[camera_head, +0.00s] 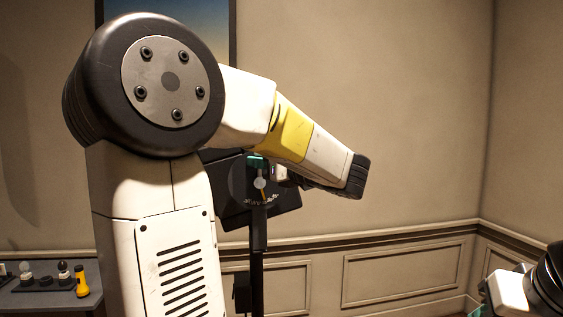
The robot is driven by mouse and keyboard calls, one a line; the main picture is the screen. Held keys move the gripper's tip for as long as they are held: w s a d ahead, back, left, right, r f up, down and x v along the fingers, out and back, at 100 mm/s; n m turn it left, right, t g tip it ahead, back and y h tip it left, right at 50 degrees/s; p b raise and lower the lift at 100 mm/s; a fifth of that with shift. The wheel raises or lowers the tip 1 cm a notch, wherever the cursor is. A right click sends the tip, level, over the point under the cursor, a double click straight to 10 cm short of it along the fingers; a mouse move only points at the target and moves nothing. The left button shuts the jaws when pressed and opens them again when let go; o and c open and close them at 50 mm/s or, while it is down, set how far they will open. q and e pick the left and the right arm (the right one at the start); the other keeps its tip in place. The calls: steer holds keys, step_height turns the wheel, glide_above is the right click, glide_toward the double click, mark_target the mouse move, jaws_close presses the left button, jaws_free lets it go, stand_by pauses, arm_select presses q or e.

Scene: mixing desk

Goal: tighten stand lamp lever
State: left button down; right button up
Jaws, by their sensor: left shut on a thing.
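The stand lamp has a dark, tilted head (285,198) on a thin black pole (257,250), in the middle of the head view. A round dark dial with pale markings and a small light-coloured lever (262,186) is on its near side. My left arm fills the left and centre and passes in front of part of the lamp. My left gripper (279,173) is at the lamp head beside the dial, largely hidden behind my arm. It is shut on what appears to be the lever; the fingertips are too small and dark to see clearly.
A grey desk (40,298) stands at the lower left with small knobbed items and a yellow flashlight-like object (81,281). A dark-framed picture (200,15) hangs on the beige panelled wall behind. Part of my right arm shows at the lower right. The space between is open.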

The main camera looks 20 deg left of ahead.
mark_target(235, 187)
arm_select(q)
steer(key=shift+r, duration=0.35)
steer(key=a+n+h, duration=0.1)
steer(key=s+n+h, duration=0.1)
steer(key=n, duration=0.1)
steer(key=shift+a+f, duration=0.1)
steer(key=shift+a, duration=0.3)
steer(key=a+n+h, duration=0.1)
steer(key=s+f+n+h, duration=0.1)
steer(key=n+h, duration=0.1)
steer(key=shift+a+f, duration=0.1)
steer(key=shift+a, duration=0.25)
steer(key=f+n+h, duration=0.1)
steer(key=a+n+h, duration=0.1)
steer(key=shift+s+f+n+t+h, duration=0.3)
steer(key=shift+s+f+n, duration=0.05)
steer(key=shift+n, duration=0.05)
steer(key=shift+s+a+f+n+t+h, duration=0.15)
steer(key=shift+f+n+t+h, duration=0.15)
steer(key=shift+f+n+h, duration=0.5)
steer(key=c, duration=1.5)
jaws_free()
steer(key=shift+a+f, duration=0.1)
